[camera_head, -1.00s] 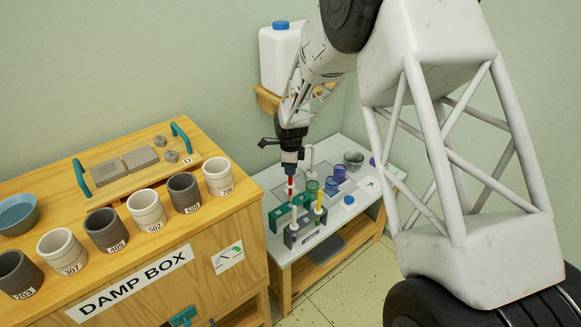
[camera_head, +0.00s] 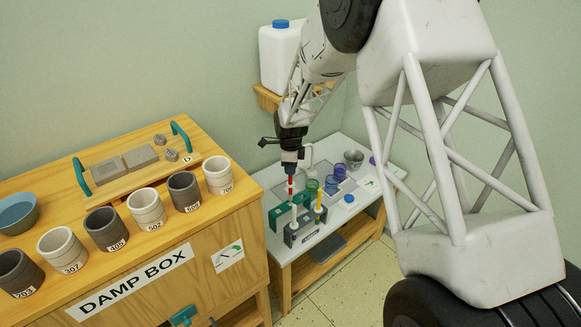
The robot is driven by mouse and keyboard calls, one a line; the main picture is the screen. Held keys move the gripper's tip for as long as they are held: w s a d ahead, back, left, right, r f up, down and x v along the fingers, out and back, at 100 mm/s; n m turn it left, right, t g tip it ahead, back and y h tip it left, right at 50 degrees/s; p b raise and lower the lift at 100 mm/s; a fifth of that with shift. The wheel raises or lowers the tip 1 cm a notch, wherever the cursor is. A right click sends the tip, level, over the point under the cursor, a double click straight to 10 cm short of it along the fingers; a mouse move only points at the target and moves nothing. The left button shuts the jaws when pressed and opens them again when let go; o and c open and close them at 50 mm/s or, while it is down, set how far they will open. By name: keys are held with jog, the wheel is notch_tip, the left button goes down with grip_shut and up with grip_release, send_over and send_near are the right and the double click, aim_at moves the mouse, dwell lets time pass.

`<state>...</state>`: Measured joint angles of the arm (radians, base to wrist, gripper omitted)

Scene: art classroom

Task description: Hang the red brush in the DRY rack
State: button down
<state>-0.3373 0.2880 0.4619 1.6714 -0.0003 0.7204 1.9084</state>
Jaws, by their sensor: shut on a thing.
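My gripper (camera_head: 290,172) points down over the white side table and is shut on the red brush (camera_head: 291,189), which hangs upright below it. The brush shows a red part and a white part below. Its lower end is at the green rack (camera_head: 278,215) at the table's left; I cannot tell whether it is inside a slot or in front of it. A dark grey rack (camera_head: 306,233) with a label too small to read stands just in front and holds a yellow brush (camera_head: 319,200). Which rack is DRY is not legible.
Purple and green jars (camera_head: 332,184), a metal cup (camera_head: 353,159) and a blue-capped item (camera_head: 349,199) stand right of the racks. The wooden damp box (camera_head: 140,270) with several numbered cups stands to the left. A white jug (camera_head: 281,58) sits on a wall shelf behind my arm.

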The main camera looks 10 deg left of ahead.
aim_at(291, 183)
jog(key=shift+f, duration=4.8)
dwell(0.7)
jog(key=shift+c, duration=2.3)
grip_release()
jog(key=shift+r, duration=0.2)
jog(key=shift+r, duration=3.8)
